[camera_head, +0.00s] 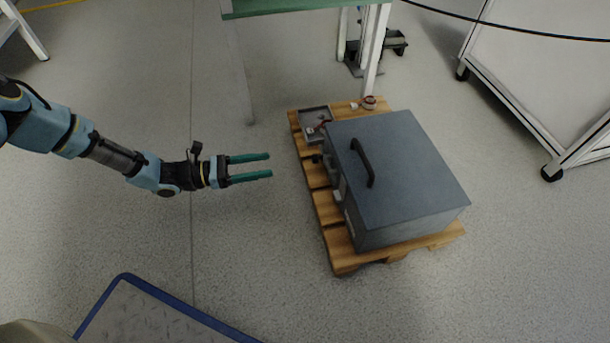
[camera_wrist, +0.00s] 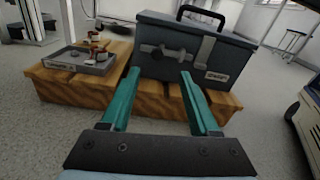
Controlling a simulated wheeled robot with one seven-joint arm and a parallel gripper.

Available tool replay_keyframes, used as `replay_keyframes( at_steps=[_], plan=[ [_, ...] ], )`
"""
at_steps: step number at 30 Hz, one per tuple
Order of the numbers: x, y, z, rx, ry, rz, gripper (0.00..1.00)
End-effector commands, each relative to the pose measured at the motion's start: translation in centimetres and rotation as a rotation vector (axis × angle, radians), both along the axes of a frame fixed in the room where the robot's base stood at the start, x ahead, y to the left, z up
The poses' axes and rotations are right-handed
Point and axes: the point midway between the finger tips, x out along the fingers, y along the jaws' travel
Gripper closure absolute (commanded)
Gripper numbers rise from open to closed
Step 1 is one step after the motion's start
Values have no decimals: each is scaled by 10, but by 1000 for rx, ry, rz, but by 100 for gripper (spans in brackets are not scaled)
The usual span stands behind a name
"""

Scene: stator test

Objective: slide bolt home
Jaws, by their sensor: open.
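A grey metal box (camera_head: 405,180) with a black handle on its lid stands on a wooden pallet. In the wrist view its front face (camera_wrist: 215,62) shows a horizontal sliding bolt (camera_wrist: 166,52) with rounded dark parts at both ends. How far the bolt is slid cannot be told. In the head view the bolt side is seen steeply, with a dark knob (camera_head: 317,158) at its far end. My gripper (camera_head: 271,165) is open and empty, in the air left of the box and apart from it. Its green fingers point at the bolt side in the wrist view (camera_wrist: 159,72).
A grey tray (camera_head: 315,122) with small parts lies on the pallet (camera_head: 335,232) beside the box. A green-topped table (camera_head: 300,5) stands behind, and a white wheeled cabinet (camera_head: 530,75) stands at right. The floor between my gripper and the pallet is clear.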

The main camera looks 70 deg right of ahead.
Motion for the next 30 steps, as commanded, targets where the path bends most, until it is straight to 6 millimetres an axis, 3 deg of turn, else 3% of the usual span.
replay_keyframes(
  at_steps=[1,4,10,21,30],
  plan=[
    [-5,-4,-14,3,25,13,38],
    [-10,-8,-20,7,50,26,38],
    [-26,-19,-20,7,55,27,38],
    [-79,-58,-21,7,52,24,38],
    [-97,-71,-19,7,53,27,38]
  ],
)
